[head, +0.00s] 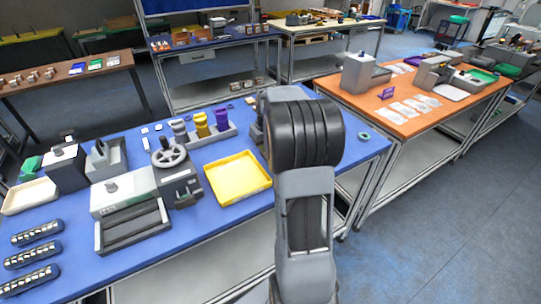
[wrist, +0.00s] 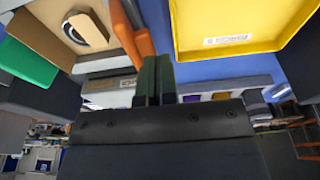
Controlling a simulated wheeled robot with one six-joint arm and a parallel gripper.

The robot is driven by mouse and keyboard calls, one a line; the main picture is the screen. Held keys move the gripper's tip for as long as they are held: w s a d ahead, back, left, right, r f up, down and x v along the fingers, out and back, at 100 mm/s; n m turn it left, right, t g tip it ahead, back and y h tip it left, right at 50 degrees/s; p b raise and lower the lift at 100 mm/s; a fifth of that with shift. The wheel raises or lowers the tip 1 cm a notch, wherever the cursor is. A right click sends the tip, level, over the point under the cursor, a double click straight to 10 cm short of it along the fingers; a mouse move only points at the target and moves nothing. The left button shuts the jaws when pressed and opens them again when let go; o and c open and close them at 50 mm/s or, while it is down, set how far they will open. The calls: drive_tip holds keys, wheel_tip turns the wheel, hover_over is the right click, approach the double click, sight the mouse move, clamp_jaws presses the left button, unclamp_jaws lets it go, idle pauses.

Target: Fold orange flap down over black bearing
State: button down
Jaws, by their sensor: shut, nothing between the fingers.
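In the wrist view a black ring-shaped bearing (wrist: 92,27) sits in an open tan box (wrist: 48,14) at the upper left. An orange flap (wrist: 144,44) stands out at the box's right side and does not cover the bearing. My gripper (wrist: 156,62) is shut and empty. Its dark green fingertips lie just below and right of the flap in the picture; whether they touch it I cannot tell. In the head view my arm hides the gripper, and I cannot make out the box or flap there.
A yellow tray (head: 237,195) lies on the blue table (head: 300,165) left of my arm; it also fills the upper right of the wrist view (wrist: 225,50). An orange table (head: 395,122) is at right.

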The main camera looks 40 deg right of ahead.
wheel_tip(320, 180, up, 8)
drive_tip(key=p, duration=0.5)
drive_tip(key=shift+f, duration=0.15)
idle(0.4)
drive_tip(key=s+a+r+t, duration=0.1)
drive_tip(key=s+a+r, duration=0.1)
drive_tip(key=s+a, duration=0.7)
drive_tip(key=s+a+r+n+t, duration=0.1)
drive_tip(key=s+a+r, duration=0.1)
drive_tip(key=s+a, duration=0.6)
drive_tip(key=a, duration=0.5)
drive_tip(key=shift+s+a+r+n, duration=0.2)
drive_tip(key=shift+s+a+n, duration=0.05)
drive_tip(key=shift+s+n, duration=0.1)
